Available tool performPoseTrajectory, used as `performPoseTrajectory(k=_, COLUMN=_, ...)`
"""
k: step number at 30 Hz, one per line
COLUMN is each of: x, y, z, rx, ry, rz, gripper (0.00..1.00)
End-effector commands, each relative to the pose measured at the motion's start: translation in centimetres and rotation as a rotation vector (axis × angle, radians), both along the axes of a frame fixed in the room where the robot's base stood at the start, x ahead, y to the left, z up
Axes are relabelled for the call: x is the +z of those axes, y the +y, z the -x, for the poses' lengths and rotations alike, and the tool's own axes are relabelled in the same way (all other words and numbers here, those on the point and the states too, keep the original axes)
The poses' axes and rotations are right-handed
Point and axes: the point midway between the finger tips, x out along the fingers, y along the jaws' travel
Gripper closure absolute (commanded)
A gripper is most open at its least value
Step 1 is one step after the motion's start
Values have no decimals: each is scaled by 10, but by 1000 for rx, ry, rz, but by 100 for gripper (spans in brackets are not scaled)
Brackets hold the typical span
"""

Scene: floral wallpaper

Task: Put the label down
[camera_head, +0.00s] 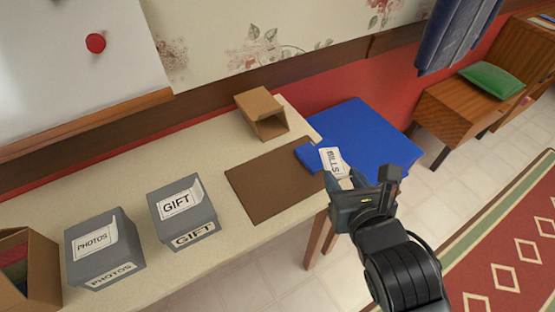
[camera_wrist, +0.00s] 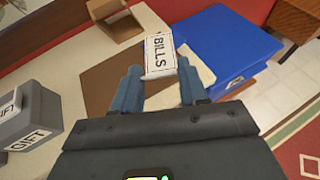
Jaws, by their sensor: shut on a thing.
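A white label (camera_head: 334,162) printed "BILLS" is held at the tip of my gripper (camera_head: 338,178), above the right side of the table. In the wrist view, the label (camera_wrist: 161,52) stands between the two blue-grey fingertips, its text facing the camera and its lower edge at the fingers. My gripper (camera_wrist: 158,70) is shut on the label. Behind and below it, a brown mat (camera_head: 262,183) lies on the table; it is partly hidden by the gripper in the wrist view.
Grey boxes labelled "PHOTOS" (camera_head: 103,253) and "GIFT" (camera_head: 183,220) stand on the table (camera_head: 165,160) at left, near an open cardboard box (camera_head: 42,270). A small open cardboard holder (camera_head: 262,112) is at the back. A large blue box (camera_head: 365,135) stands right of the mat.

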Motion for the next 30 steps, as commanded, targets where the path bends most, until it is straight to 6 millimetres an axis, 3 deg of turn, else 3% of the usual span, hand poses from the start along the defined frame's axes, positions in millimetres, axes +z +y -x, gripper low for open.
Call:
performPoseTrajectory(k=5, x=-4, y=20, z=-4, rx=15, ry=1, rz=0, gripper=85)
performPoseTrajectory(k=18, x=-56, y=101, z=-32, rx=15, ry=-1, rz=2, gripper=85)
performPoseTrajectory(k=26, x=-68, y=115, z=-36, rx=13, ry=-1, rz=2, gripper=85)
performPoseTrajectory(k=30, x=-85, y=114, z=-36, rx=13, ry=1, rz=3, gripper=85)
